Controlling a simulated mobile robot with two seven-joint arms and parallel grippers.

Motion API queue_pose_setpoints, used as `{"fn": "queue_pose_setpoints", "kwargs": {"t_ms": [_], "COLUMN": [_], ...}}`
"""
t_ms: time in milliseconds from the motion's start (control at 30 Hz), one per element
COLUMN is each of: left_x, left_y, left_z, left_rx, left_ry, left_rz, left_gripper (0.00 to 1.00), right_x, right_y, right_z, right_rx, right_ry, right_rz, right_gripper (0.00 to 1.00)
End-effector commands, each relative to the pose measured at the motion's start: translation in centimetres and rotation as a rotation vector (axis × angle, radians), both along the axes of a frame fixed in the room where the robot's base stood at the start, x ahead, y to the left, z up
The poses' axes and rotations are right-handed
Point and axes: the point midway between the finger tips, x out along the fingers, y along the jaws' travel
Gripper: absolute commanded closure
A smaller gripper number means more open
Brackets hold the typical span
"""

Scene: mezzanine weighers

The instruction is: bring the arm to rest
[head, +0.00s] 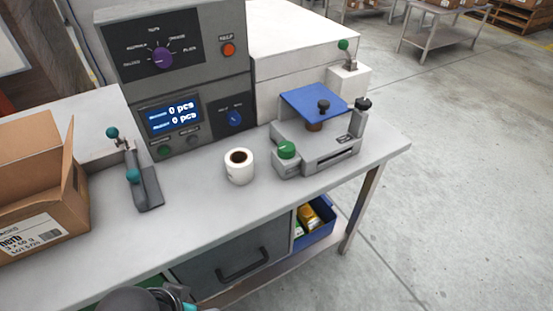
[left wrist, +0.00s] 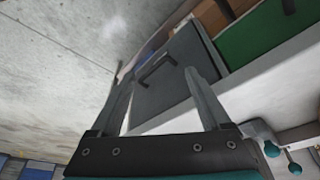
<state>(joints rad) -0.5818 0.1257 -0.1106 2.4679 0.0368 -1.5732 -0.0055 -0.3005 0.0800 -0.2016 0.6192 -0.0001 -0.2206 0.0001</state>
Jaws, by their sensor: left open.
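My left gripper (left wrist: 160,68) shows in the left wrist view with its two dark fingers spread apart and nothing between them. Beyond the fingers are the grey drawer (left wrist: 180,85) and its dark handle (left wrist: 157,66); I cannot tell how far off they are. In the head view only a rounded dark part of my arm shows at the bottom edge, and no fingers can be made out. My right gripper is in neither view.
The bench (head: 225,213) carries an open carton (head: 35,165), a teal-knobbed lever (head: 145,187), a white label roll (head: 239,168), a blue-plated device (head: 315,150) and a grey control panel (head: 180,65). A blue bin (head: 320,232) sits below.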

Motion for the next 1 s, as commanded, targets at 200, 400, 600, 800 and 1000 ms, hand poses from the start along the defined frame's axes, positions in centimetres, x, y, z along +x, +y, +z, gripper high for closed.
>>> {"fn": "queue_pose_setpoints", "kwargs": {"t_ms": [200, 400, 600, 800, 1000], "left_x": [0.9, 1.2, 0.5, -1.7, -5.2], "left_y": [0.1, 0.0, 0.0, 0.2, 0.7], "left_z": [-3.4, -8.5, -15.3, -22.2, -28.1], "left_rx": [0.025, 0.026, 0.027, 0.030, 0.034], "left_ry": [0.008, 0.033, 0.065, 0.099, 0.132], "left_rz": [0.010, 0.005, -0.001, -0.007, -0.014], "left_gripper": [0.19, 0.19, 0.19, 0.19, 0.19], "right_x": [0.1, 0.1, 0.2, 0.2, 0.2], "right_y": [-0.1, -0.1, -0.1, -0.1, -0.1], "right_z": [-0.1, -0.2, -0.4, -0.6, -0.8], "right_rx": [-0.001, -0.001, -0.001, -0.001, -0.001], "right_ry": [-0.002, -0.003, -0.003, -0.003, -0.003], "right_rz": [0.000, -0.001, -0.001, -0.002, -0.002], "right_gripper": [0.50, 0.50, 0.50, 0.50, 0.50]}}
